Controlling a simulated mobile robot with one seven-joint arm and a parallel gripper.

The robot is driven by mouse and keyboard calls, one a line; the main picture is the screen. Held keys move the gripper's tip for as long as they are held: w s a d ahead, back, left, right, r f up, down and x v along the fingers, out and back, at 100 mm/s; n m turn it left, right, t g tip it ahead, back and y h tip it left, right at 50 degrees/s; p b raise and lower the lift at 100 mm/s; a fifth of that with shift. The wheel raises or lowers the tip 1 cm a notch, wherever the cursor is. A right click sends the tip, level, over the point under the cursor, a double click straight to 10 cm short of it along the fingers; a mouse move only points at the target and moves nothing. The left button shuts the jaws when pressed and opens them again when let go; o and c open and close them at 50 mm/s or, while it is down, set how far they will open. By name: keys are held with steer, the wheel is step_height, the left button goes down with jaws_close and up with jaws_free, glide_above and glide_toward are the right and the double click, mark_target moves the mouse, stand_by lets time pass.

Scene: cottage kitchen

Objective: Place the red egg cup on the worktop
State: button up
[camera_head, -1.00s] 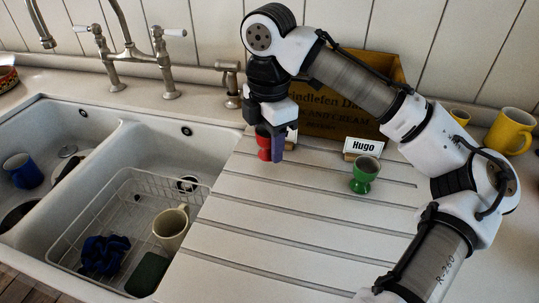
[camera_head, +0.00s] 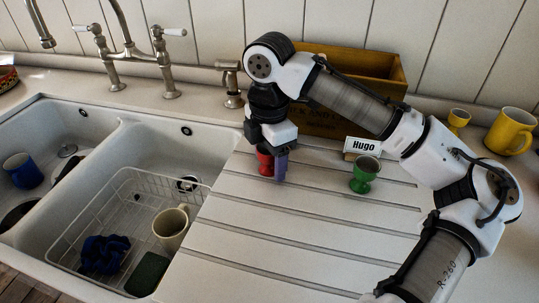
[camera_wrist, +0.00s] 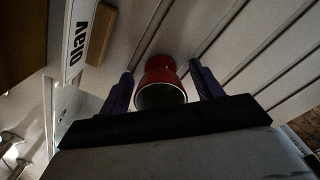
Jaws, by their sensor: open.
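The red egg cup (camera_head: 265,161) is upright at the back left of the grooved worktop (camera_head: 255,215), and its foot appears to rest on the surface. My gripper (camera_head: 272,172) points down over it, with one purple finger at its right in the head view. In the wrist view the red egg cup (camera_wrist: 163,72) lies between the two spread fingers of my gripper (camera_wrist: 162,76), with a gap showing on each side. The gripper is open around the cup. Part of the cup is hidden by the gripper in the head view.
A green egg cup (camera_head: 364,176) stands to the right, before a "Hugo" card (camera_head: 363,146). An "Olav" card (camera_wrist: 77,42) is close by in the wrist view. A wooden box (camera_head: 375,66) stands behind. The sink (camera_head: 130,160) is left; the front worktop is clear.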

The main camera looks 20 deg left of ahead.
steer(key=shift+r, duration=0.1)
step_height(320, 180, up, 12)
steer(key=shift+r+p, duration=0.15)
steer(key=shift+p, duration=0.25)
stand_by(0.3)
